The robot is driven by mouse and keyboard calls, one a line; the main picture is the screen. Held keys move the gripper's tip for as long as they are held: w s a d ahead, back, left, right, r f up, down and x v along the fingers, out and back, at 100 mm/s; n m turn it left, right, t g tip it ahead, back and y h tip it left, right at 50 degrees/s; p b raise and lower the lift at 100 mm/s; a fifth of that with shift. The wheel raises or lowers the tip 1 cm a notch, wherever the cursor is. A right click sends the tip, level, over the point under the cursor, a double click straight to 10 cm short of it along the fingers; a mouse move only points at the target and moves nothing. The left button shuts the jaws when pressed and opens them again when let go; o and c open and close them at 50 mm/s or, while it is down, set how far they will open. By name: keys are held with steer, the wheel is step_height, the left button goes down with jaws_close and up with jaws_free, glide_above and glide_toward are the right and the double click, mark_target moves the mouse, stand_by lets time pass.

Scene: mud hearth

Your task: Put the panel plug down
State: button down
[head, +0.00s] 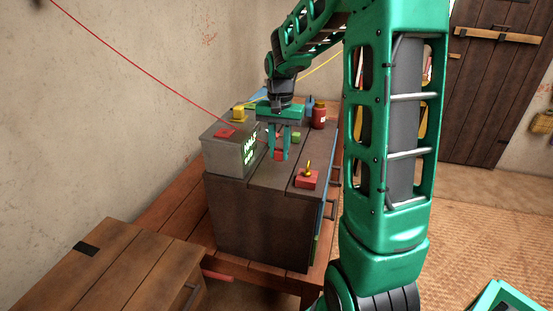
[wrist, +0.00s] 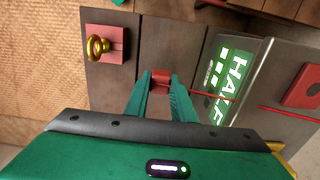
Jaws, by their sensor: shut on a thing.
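My gripper (head: 279,153) is over the dark cabinet top (head: 256,190), fingers pointing down. In the wrist view its fingertips (wrist: 161,82) are closed on a small red block, which I take to be the panel plug (wrist: 161,74). The red plug also shows between the fingers in the head view (head: 280,155). A thin red cord runs from near the fingertips toward the grey box (head: 222,154). The fingers hide part of the plug, and I cannot tell whether it touches the cabinet top.
The grey box's lit display (wrist: 229,76) reads HALF; a red socket block (head: 226,132) and a yellow plug (head: 238,113) are on top. A red block with a brass ring (head: 306,177) sits at the cabinet's near right. A red jar (head: 319,115) stands behind. Red and yellow cords hang overhead.

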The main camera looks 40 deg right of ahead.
mark_target(280, 160)
steer(key=shift+f, duration=1.5)
steer(key=shift+s+f, duration=0.1)
steer(key=shift+f, duration=0.45)
steer(key=c, duration=1.5)
jaws_free()
steer(key=shift+r, duration=0.15)
